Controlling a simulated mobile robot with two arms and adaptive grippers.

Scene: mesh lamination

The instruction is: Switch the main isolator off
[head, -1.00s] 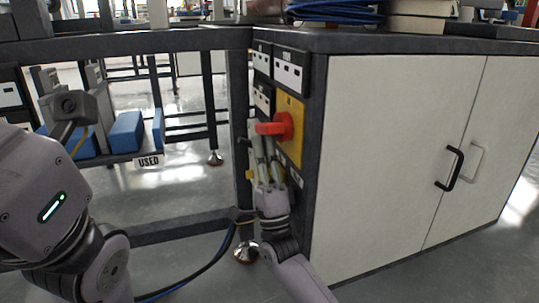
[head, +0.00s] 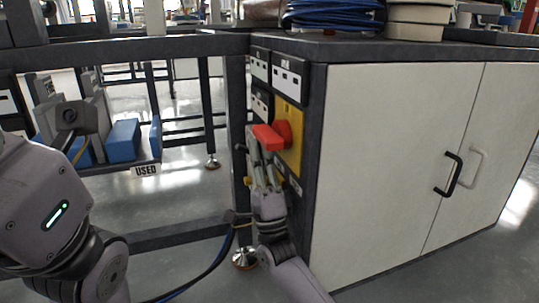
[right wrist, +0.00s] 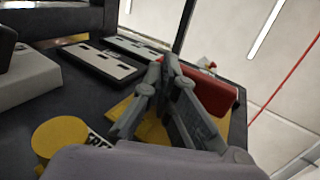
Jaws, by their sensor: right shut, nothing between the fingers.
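The main isolator has a red handle (head: 268,137) on a yellow plate (head: 294,140), on the dark end panel of the cabinet.
Black-and-white modules (head: 288,80) sit above the isolator. A yellow round part (right wrist: 58,138) lies below it. A dark frame post (head: 237,120) stands close left of my right gripper. The white cabinet doors (head: 390,160) are to the right.

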